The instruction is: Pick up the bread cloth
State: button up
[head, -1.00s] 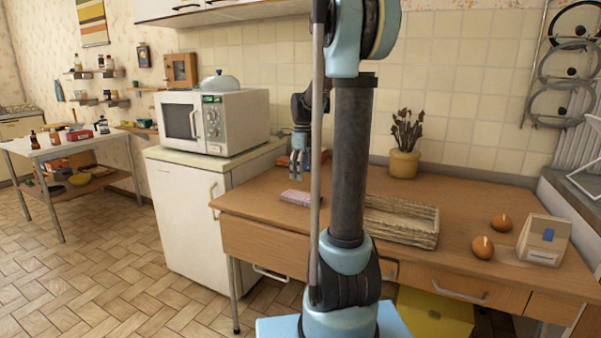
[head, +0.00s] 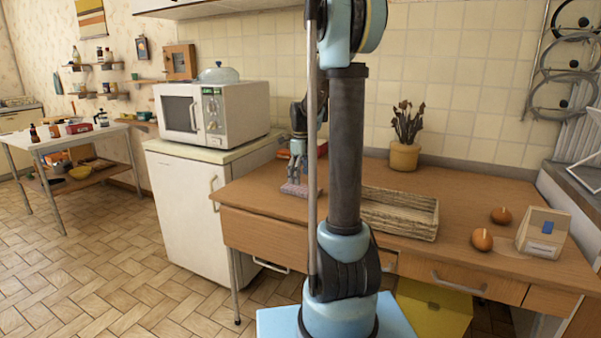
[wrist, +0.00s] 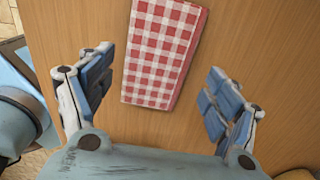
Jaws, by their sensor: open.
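The bread cloth (wrist: 161,50) is a folded red-and-white checked cloth lying on the wooden desk. In the wrist view it lies at the upper middle, ahead of and between the two fingers. In the head view the cloth (head: 298,190) is small, near the desk's left front edge. My gripper (wrist: 158,85) is open and empty, its fingers apart on either side of the cloth's near part. In the head view my gripper (head: 297,172) points down just above the cloth. I cannot tell the exact height between them.
On the desk (head: 460,215) a wicker basket (head: 405,215) stands right of the cloth, partly hidden by my arm. A potted plant (head: 404,155), two egg-shaped candles (head: 482,240) and a small carton (head: 543,233) stand farther right. A microwave (head: 212,113) sits on a white fridge at left.

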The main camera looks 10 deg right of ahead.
aim_at(302, 187)
jog(key=shift+f, duration=1.75)
jog(key=shift+f, duration=1.05)
jog(key=shift+r, duration=0.1)
dwell(0.8)
jog(key=shift+c, duration=0.9)
jog(key=shift+r, duration=0.1)
jog(key=shift+c, duration=0.5)
jog(key=shift+s, duration=0.1)
jog(key=c, duration=0.7)
jog(key=shift+r, duration=0.15)
jog(key=shift+r, duration=3.85)
